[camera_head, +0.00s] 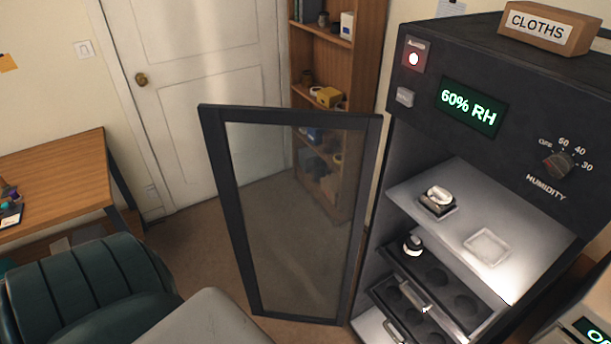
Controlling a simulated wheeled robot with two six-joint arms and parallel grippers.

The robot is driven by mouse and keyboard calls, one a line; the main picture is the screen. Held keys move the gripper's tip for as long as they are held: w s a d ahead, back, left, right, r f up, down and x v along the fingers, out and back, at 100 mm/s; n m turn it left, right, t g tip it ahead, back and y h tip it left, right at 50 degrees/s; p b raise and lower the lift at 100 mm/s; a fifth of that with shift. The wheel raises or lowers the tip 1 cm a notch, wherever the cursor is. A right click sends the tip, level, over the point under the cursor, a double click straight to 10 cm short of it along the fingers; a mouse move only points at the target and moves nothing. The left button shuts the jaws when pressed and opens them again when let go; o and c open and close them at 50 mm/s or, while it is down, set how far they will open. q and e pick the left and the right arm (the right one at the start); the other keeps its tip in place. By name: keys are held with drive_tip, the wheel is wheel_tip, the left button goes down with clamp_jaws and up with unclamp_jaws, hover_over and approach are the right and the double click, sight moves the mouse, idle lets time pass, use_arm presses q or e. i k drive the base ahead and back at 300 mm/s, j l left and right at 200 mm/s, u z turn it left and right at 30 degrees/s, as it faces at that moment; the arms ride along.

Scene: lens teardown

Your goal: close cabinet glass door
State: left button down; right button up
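The cabinet (421,128) is a dark dry cabinet at the right, with a green 60% RH display (469,106) and a humidity knob (557,164). Its glass door (290,215) has a dark frame and stands wide open, swung out to the left of the cabinet. Inside, an upper shelf (462,210) holds a small white-topped item (437,200) and a pale square pad (486,247). Below, trays with round wells (430,272) sit in the cabinet, and a dark cylinder with a light band (412,245) stands at their left. Neither of my grippers is in view.
A cardboard box labelled CLOTHS (548,28) sits on the cabinet. A green chair (85,292) and wooden desk (55,180) stand at left. A bookshelf (366,40) stands behind the glass door. Floor (195,250) is clear between chair and door. A device (570,332) shows at lower right.

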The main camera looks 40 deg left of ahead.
sight(213, 117)
drive_tip(key=j+z, duration=0.2)
drive_tip(key=j, duration=0.3)
drive_tip(key=j+z, duration=0.2)
drive_tip(key=j, duration=0.25)
drive_tip(key=k+j+z, duration=0.25)
drive_tip(key=j, duration=0.25)
drive_tip(key=j+z, duration=0.2)
drive_tip(key=j, duration=0.25)
drive_tip(key=k+j+z, duration=0.2)
drive_tip(key=j, duration=0.25)
drive_tip(key=j+z, duration=0.15)
drive_tip(key=j, duration=0.25)
drive_tip(key=k+j+z, duration=0.2)
drive_tip(key=j, duration=0.2)
drive_tip(key=j+z, duration=0.15)
drive_tip(key=j, duration=0.25)
drive_tip(key=k+j+z, duration=0.2)
drive_tip(key=j, duration=0.15)
drive_tip(key=k+j+z, duration=0.15)
drive_tip(key=j, duration=0.2)
drive_tip(key=j+z, duration=0.3)
drive_tip(key=j, duration=0.45)
drive_tip(key=j+z, duration=0.35)
drive_tip(key=j, duration=0.4)
drive_tip(key=k, duration=0.05)
